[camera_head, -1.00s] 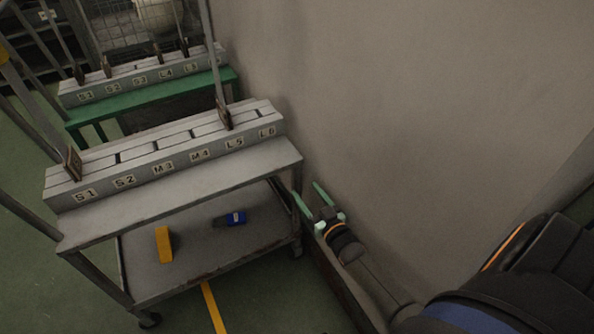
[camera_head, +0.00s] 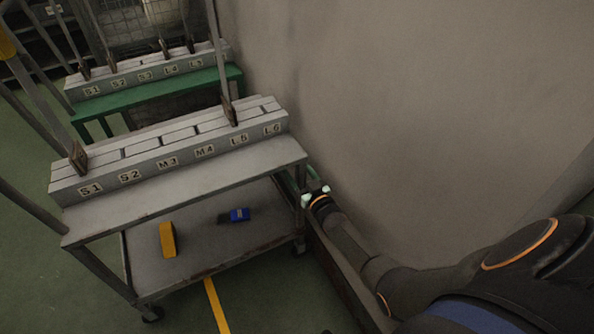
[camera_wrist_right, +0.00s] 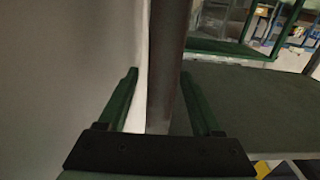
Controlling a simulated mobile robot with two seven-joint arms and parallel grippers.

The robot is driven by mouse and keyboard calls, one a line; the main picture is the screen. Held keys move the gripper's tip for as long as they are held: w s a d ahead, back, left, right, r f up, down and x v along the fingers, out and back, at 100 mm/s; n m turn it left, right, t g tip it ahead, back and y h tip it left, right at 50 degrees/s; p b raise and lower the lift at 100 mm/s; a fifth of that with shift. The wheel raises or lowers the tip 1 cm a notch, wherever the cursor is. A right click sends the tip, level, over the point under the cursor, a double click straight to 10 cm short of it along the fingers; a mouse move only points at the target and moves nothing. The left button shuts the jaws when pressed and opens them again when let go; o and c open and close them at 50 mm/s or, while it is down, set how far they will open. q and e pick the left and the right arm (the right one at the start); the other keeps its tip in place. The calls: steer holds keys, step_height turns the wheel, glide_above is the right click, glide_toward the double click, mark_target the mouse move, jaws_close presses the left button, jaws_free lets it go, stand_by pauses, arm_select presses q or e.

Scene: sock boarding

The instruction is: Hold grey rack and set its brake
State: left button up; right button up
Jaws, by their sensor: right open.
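The grey rack (camera_head: 190,186) is a wheeled metal cart with a slotted block labelled S1 to L6 on top. Its caster wheels show at the front left (camera_head: 151,314) and right (camera_head: 299,248); I cannot make out a brake on them. My right gripper (camera_head: 297,182) is at the rack's right end, beside the wall, its fingers partly hidden by the rack. In the right wrist view, a grey upright post (camera_wrist_right: 166,60) stands between its open fingers (camera_wrist_right: 158,85). They look apart from the post. My left gripper is not in view.
A green rack (camera_head: 150,93) stands behind. The wall (camera_head: 400,100) is close on the right. Green floor with a yellow line (camera_head: 215,305) is open in front.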

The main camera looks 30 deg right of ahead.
jaws_close()
stand_by(0.3)
stand_by(1.0)
